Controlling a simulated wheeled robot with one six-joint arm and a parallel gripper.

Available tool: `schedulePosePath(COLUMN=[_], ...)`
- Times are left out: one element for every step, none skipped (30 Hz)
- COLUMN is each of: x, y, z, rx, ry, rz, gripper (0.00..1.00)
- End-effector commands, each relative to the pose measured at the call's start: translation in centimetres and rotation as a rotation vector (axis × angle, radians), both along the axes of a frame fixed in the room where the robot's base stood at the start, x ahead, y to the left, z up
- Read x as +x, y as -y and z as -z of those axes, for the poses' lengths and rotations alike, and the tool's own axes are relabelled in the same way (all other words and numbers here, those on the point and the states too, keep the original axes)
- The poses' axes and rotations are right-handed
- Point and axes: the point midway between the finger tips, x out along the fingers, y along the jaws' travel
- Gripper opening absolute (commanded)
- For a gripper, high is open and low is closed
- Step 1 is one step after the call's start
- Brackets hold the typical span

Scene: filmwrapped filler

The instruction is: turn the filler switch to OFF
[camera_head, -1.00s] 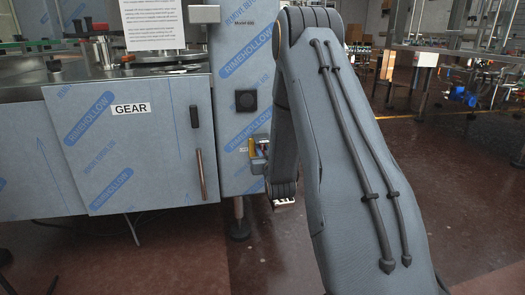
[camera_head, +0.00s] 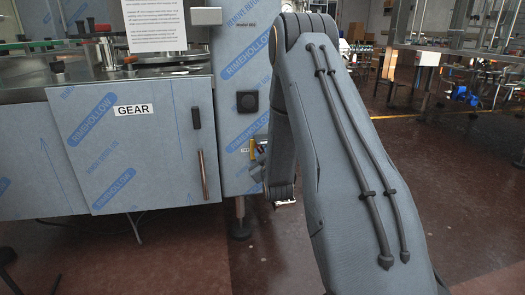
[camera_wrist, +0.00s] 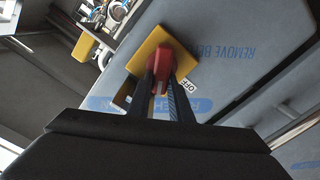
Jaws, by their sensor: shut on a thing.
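The filler switch is a red knob (camera_wrist: 160,60) on a square yellow plate (camera_wrist: 182,60) in the wrist view. A white OFF label (camera_wrist: 191,87) lies on the panel beside the plate; it appears rotated. My gripper (camera_wrist: 160,78) has its two dark fingers shut on the red knob, one on each side. The fingers hide part of the knob and plate. In the head view a sliver of the yellow plate (camera_head: 252,147) shows at the right edge of the machine, and my arm hides the knob.
A black square fitting (camera_head: 247,101) sits above the switch. Open brown floor (camera_head: 180,255) lies in front. Metal frames stand at the back right.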

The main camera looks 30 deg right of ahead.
Motion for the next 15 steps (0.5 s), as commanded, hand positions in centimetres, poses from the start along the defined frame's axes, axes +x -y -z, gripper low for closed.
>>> schedulePosePath(x=[-0.01,0.00,0.02,0.04,0.04,0.05,0.06,0.07,0.08,0.09,0.09,0.10,0.11,0.12,0.13], y=[-0.12,-0.15,-0.21,-0.23,-0.27,-0.32,-0.35,-0.39,-0.42,-0.45,-0.49,-0.53,-0.56,-0.59,-0.62], z=[0.05,0.08,0.13,0.17,0.21,0.26,0.31,0.36,0.40,0.45,0.49,0.54,0.59,0.63,0.69], rx=[-0.042,-0.069,-0.105,-0.132,-0.160,-0.197,-0.224,-0.251,-0.288,-0.315,-0.343,-0.379,-0.406,-0.434,-0.471], ry=[-0.013,-0.021,-0.032,-0.039,-0.047,-0.058,-0.066,-0.074,-0.084,-0.092,-0.099,-0.110,-0.117,-0.125,-0.136], rz=[0.000,0.000,0.000,0.000,0.000,0.000,0.000,0.000,0.000,0.000,-0.001,-0.001,-0.001,-0.001,-0.001], gripper=[0.00,0.00,0.00,0.00,0.00,0.00,0.00,0.00,0.00,0.00,0.00,0.00,0.00,0.00,0.00])
